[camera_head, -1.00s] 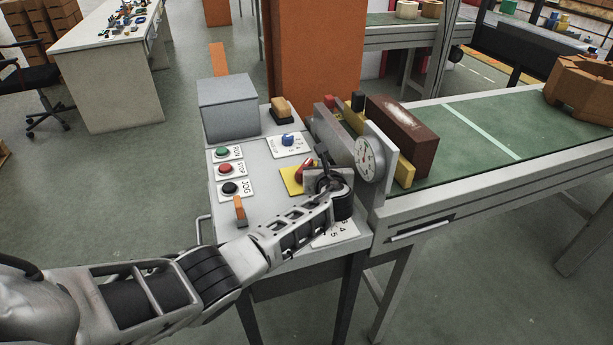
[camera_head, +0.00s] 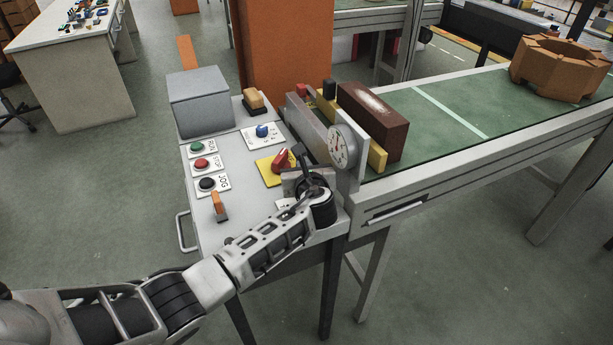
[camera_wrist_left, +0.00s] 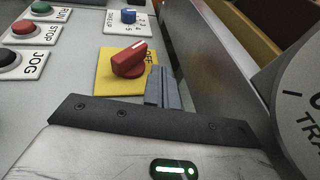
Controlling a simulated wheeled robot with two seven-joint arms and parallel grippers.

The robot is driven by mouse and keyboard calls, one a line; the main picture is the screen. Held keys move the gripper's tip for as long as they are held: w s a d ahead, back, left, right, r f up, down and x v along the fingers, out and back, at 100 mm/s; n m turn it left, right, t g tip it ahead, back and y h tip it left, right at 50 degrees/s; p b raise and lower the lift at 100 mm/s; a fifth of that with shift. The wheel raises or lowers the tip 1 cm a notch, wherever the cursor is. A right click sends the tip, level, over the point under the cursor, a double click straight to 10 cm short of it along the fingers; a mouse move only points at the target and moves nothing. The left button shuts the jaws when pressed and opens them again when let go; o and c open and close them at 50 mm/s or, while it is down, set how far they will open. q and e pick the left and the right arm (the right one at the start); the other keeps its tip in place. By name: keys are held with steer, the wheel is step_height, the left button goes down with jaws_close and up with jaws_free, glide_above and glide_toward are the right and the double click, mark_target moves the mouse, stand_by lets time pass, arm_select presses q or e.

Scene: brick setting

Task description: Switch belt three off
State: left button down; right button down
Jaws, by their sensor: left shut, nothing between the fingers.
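The red rotary switch (camera_head: 283,160) sits on a yellow plate (camera_head: 268,173) on the grey control panel. In the left wrist view the red knob (camera_wrist_left: 129,62) stands on its yellow plate (camera_wrist_left: 108,78), with OFF lettering partly hidden at the plate's right edge. The knob's grip bar slants toward the upper right, near that lettering. My left gripper (camera_head: 304,160) is just right of the knob. Its fingers (camera_wrist_left: 163,85) are together and empty beside the knob; I cannot tell whether they touch it. My right gripper is not in view.
Green (camera_head: 197,146), red (camera_head: 201,163) and black (camera_head: 207,184) push buttons line the panel's left side. A blue selector (camera_head: 262,131), an orange lever (camera_head: 219,206) and a grey box (camera_head: 200,103) are also there. A round gauge (camera_head: 341,146) and metal plate stand close right of the gripper.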

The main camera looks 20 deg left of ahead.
arm_select(q)
steer(key=v, duration=0.9)
steer(key=shift+s+d+r+p, duration=0.15)
steer(key=shift+s+p, duration=0.15)
steer(key=shift+p, duration=0.05)
